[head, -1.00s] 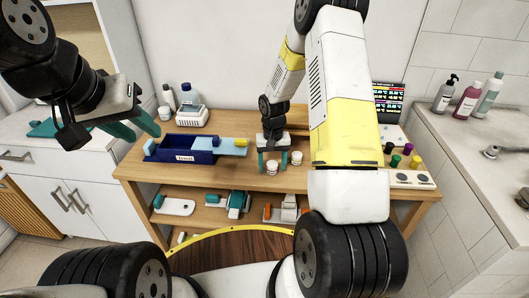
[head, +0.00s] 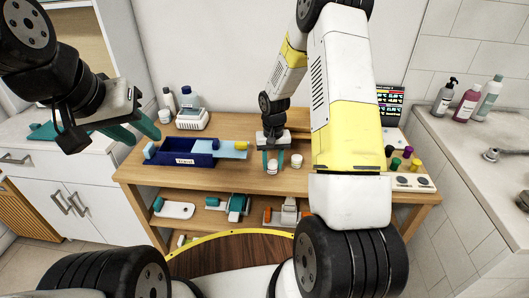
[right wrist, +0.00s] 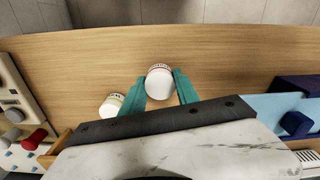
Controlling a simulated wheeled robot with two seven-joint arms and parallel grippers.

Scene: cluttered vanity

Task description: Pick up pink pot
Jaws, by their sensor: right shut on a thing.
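A small pot with a white lid (right wrist: 160,82) stands between the fingers of my right gripper (right wrist: 161,88), which is shut on it. In the head view the same pot (head: 272,168) shows between the teal fingertips of that gripper (head: 272,164), at the front of the wooden table. Its side is mostly hidden, so I cannot tell its colour. A second white-lidded pot (right wrist: 112,104) stands beside the gripper, outside the fingers; it also shows in the head view (head: 296,161). My left gripper (head: 146,137) is open and empty in the air left of the table.
A dark blue tray (head: 180,159) with a light blue extension (head: 233,150) lies left of the right gripper. Several coloured caps and a white panel (head: 410,183) are at the right. White bottles and a white device (head: 192,120) stand at the back left. Bare wood shows around the pots.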

